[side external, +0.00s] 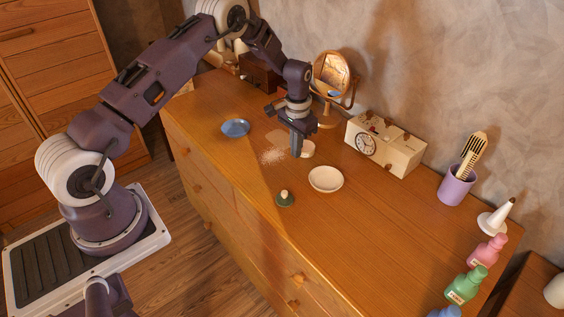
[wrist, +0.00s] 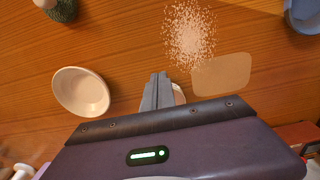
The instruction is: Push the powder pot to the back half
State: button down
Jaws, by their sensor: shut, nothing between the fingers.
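A small pale round pot, probably the powder pot (side external: 308,149), stands on the wooden cabinet top (side external: 390,220), partly hidden by my gripper. Only a pale sliver of it shows beside my fingers in the wrist view (wrist: 179,94). My gripper (side external: 297,154) points down with its fingers shut and empty, on the front side of the pot. It also shows in the wrist view (wrist: 158,76). Fingers and pot look very close; I cannot tell whether they touch. Spilled powder (side external: 271,156) lies in front of the fingers, with a flat beige patch (wrist: 221,74) beside it.
A cream bowl (side external: 325,179) stands right of my gripper, a blue dish (side external: 235,128) left, and a green knobbed item (side external: 285,198) near the front. A mirror (side external: 331,75), a clock box (side external: 383,145) and a purple brush cup (side external: 457,187) line the back by the wall.

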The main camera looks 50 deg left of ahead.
aim_at(305, 147)
jog(key=shift+w, duration=1.95)
jog(key=shift+s, duration=1.55)
jog(key=shift+s+r, duration=1)
jog(key=shift+r, duration=0.25)
jog(key=shift+s+r, duration=1)
jog(key=shift+r, duration=0.25)
